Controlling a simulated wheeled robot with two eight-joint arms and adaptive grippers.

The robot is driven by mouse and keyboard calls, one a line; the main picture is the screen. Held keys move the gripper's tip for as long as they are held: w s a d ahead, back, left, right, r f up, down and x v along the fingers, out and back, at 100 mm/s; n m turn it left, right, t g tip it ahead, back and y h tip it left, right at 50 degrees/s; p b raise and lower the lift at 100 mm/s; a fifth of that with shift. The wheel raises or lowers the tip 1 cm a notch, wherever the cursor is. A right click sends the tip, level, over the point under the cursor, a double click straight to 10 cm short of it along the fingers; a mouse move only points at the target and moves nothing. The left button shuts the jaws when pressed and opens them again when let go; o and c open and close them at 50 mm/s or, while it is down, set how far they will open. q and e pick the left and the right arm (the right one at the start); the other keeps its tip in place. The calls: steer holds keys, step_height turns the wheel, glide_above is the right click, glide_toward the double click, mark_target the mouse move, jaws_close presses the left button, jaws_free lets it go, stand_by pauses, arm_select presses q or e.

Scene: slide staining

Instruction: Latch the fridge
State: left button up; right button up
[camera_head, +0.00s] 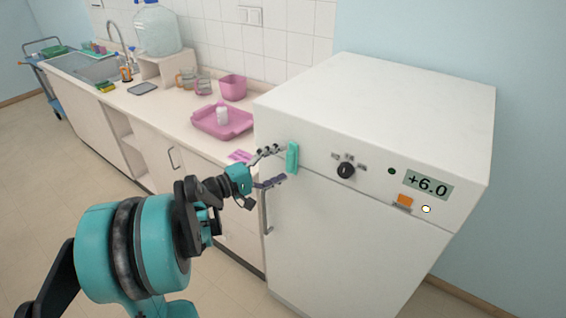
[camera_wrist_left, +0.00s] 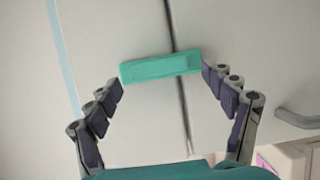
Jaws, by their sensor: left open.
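The fridge (camera_head: 360,235) is a white box cabinet at the right in the head view. Its door looks closed against the upper panel, with a dark seam between them. A green latch bar (camera_head: 292,157) sits upright near the front's left side. In the left wrist view the latch (camera_wrist_left: 160,68) lies across the seam. My left gripper (camera_head: 268,168) is open just left of the latch. In the wrist view the fingers of my left gripper (camera_wrist_left: 163,80) stand one at each end of the latch; I cannot tell whether they touch it. My right gripper is not in view.
The upper panel carries a dark knob (camera_head: 346,170), a +6.0 display (camera_head: 427,185) and an orange switch (camera_head: 405,201). A grey door handle (camera_head: 268,212) is below the gripper. A counter with a pink tray (camera_head: 222,134) stands at the left. The floor in front is clear.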

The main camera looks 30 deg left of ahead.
arm_select(q)
steer(key=v, duration=1.1)
steer(key=w+d+f+m+g+y, duration=0.1)
steer(key=d+f+m+g, duration=0.2)
steer(key=d, duration=0.5)
steer(key=d+f+m+g, duration=0.1)
steer(key=d+f+g, duration=0.25)
steer(key=d, duration=0.45)
steer(key=s+d+f+m+g+y, duration=0.2)
steer(key=s+d+f+m+y, duration=0.3)
steer(key=s+d+m+y, duration=0.1)
steer(key=s+m+y, duration=0.1)
steer(key=s+m, duration=0.1)
steer(key=s, duration=0.1)
steer(key=shift+s+m, duration=0.3)
steer(key=shift+m, duration=0.1)
